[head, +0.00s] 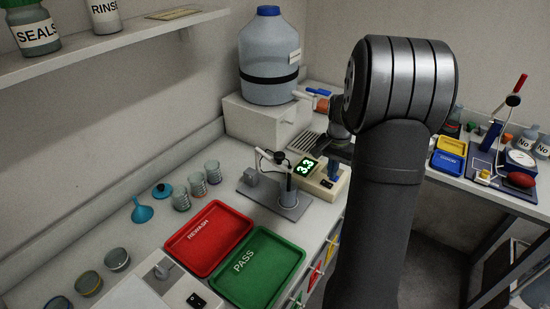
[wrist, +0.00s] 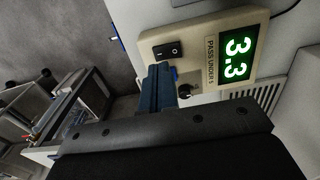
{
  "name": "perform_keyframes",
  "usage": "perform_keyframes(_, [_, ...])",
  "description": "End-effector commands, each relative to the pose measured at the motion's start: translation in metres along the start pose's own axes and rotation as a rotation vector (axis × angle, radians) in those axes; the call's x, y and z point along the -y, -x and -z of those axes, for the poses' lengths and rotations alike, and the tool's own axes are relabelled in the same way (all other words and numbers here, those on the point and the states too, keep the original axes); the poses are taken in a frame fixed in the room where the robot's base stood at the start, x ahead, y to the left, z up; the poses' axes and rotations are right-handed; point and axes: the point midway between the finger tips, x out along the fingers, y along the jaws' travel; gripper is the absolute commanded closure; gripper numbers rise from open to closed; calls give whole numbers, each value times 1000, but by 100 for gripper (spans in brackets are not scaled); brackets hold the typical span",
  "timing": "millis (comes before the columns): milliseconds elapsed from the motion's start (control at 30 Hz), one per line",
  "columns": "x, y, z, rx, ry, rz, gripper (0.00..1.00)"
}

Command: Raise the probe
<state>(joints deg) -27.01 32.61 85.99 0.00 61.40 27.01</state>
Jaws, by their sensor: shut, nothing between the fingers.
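The probe stand (head: 275,202) stands on the bench with an upright post and a cross arm (head: 270,156) at its top. The probe itself is too small to make out clearly. The meter (head: 324,181) beside it reads 3.3 in green. In the wrist view the meter (wrist: 205,50) shows a black rocker switch (wrist: 168,50) and a small knob (wrist: 185,92). My gripper (wrist: 160,90) is shut and empty, its dark blue fingers in front of the meter's face near the knob; contact cannot be told. In the head view my arm mostly hides the gripper.
A red REWASH tray (head: 209,237) and a green PASS tray (head: 260,266) lie in front of the stand. Several small jars (head: 213,172) and a blue funnel (head: 142,209) sit to the left. A large water carboy (head: 268,60) stands behind on a white box (head: 262,120).

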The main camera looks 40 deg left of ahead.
Motion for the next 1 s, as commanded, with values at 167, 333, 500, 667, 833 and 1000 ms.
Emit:
perform_keyframes(167, [0,0,0,0,0,0,100])
perform_keyframes(333, [0,0,0,0,0,0,100])
perform_keyframes(500, [0,0,0,0,1,0,92])
perform_keyframes(667, [28,39,-4,-9,62,5,61])
perform_keyframes(833, [86,141,-36,-12,219,7,48])
perform_keyframes(1000, [119,225,-79,-7,346,4,48])
